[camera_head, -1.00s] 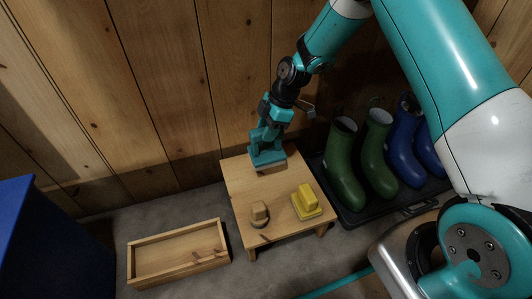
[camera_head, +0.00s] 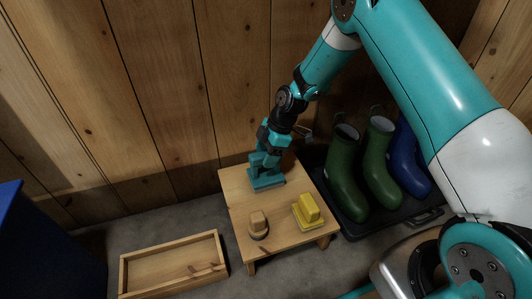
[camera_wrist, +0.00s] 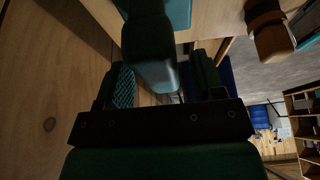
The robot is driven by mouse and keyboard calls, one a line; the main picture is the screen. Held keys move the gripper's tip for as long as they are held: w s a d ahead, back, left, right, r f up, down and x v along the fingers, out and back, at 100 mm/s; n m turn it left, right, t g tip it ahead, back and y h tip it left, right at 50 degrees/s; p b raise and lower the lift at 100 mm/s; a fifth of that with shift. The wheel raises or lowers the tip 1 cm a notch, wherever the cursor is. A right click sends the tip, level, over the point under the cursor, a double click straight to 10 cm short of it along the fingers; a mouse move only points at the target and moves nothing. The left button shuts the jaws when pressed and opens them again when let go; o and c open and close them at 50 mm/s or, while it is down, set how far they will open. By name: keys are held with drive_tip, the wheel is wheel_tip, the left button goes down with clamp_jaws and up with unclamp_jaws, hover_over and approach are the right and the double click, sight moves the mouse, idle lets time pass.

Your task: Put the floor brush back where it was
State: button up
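The floor brush, a teal block brush (camera_head: 266,180), stands at the back of the small wooden table (camera_head: 236,200). My gripper (camera_head: 264,160) is right above it, low at its handle. In the wrist view, the dark teal handle end (camera_wrist: 155,72) sits between my two spread fingers (camera_wrist: 165,92), with a visible gap at the left finger. Contact with the right finger is hard to tell. On the table's front half are a wooden-knobbed brush (camera_head: 258,224) and a yellow brush (camera_head: 308,211). The wooden-handled one also shows in the wrist view (camera_wrist: 268,30).
An empty-looking low wooden tray (camera_head: 160,265) lies on the floor to the left. A plank wall (camera_head: 160,100) is close behind the table. A blue bin (camera_head: 30,240) is far left.

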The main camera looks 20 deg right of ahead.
drive_tip(key=p+v, duration=0.7)
drive_tip(key=v, duration=0.5)
drive_tip(key=s+a+r+m, duration=0.2)
drive_tip(key=s+a+r, duration=0.2)
drive_tip(key=r, duration=0.5)
drive_tip(key=s+a+r+m, duration=0.4)
drive_tip(key=s+a+r, duration=0.1)
drive_tip(key=s+r, duration=0.65)
drive_tip(key=s+r+m, duration=0.3)
drive_tip(key=s+m, duration=0.2)
drive_tip(key=s, duration=1)
drive_tip(key=shift+s+r, duration=0.2)
drive_tip(key=shift+s, duration=0.05)
drive_tip(key=shift+a, duration=0.15)
wheel_tip(320, 180, up, 47)
drive_tip(key=p, duration=4.7)
drive_tip(key=shift+r+p, duration=0.2)
drive_tip(key=shift+p, duration=0.1)
